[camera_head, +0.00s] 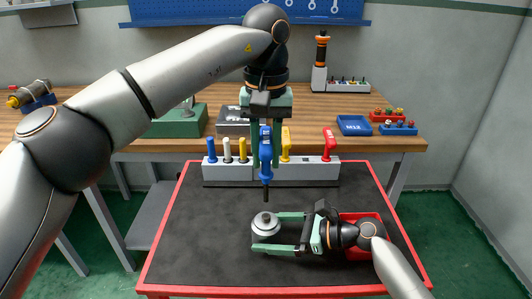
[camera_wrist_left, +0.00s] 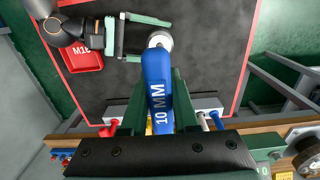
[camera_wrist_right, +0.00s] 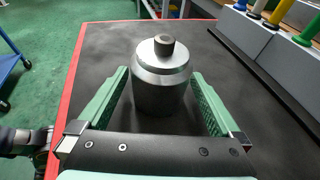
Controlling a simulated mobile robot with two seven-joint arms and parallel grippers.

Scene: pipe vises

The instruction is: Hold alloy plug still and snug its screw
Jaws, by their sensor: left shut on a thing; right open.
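The alloy plug (camera_wrist_right: 160,88) is a grey metal cylinder standing upright on the dark mat, with a small screw (camera_wrist_right: 164,44) on its top. In the head view the plug (camera_head: 265,231) is near the mat's middle. My right gripper (camera_head: 272,232) lies low, with its open fingers on either side of the plug; a gap shows beside it in the right wrist view. My left gripper (camera_head: 266,150) is shut on a blue driver (camera_head: 266,168) marked 10 MM in the left wrist view (camera_wrist_left: 158,95). The driver points down, its tip above and behind the plug.
A grey rack (camera_head: 231,173) with several coloured driver handles stands at the mat's back edge. A red tray (camera_head: 356,254) lies partly under my right arm. A wooden bench (camera_head: 405,145) with a blue tray (camera_head: 354,125) stands behind. The mat's left part is clear.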

